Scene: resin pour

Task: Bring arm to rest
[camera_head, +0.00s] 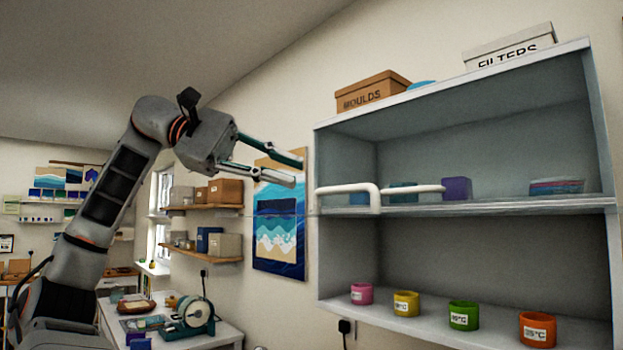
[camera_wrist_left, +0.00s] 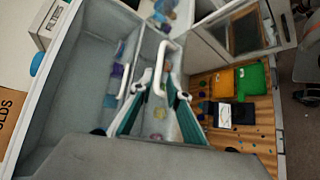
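My left arm (camera_head: 120,170) comes in from the left and is raised. Its gripper (camera_head: 297,169) is open and empty, with two green-and-grey fingers pointing right. It is left of the grey wall cabinet (camera_head: 465,210) and appears apart from its white handles (camera_head: 350,188). In the left wrist view the gripper (camera_wrist_left: 158,84) also shows open, with a white handle (camera_wrist_left: 166,60) in line with the space between the fingers; the gap in depth is hard to judge. My right gripper is in neither view.
Pink, yellow, green and orange cups (camera_head: 463,314) stand on the cabinet's lower shelf. A moulds box (camera_head: 372,91) and a filters box (camera_head: 510,48) sit on top. A wave picture (camera_head: 279,220) hangs behind the gripper. The wrist view shows a wooden worktop (camera_wrist_left: 255,137) with coloured trays.

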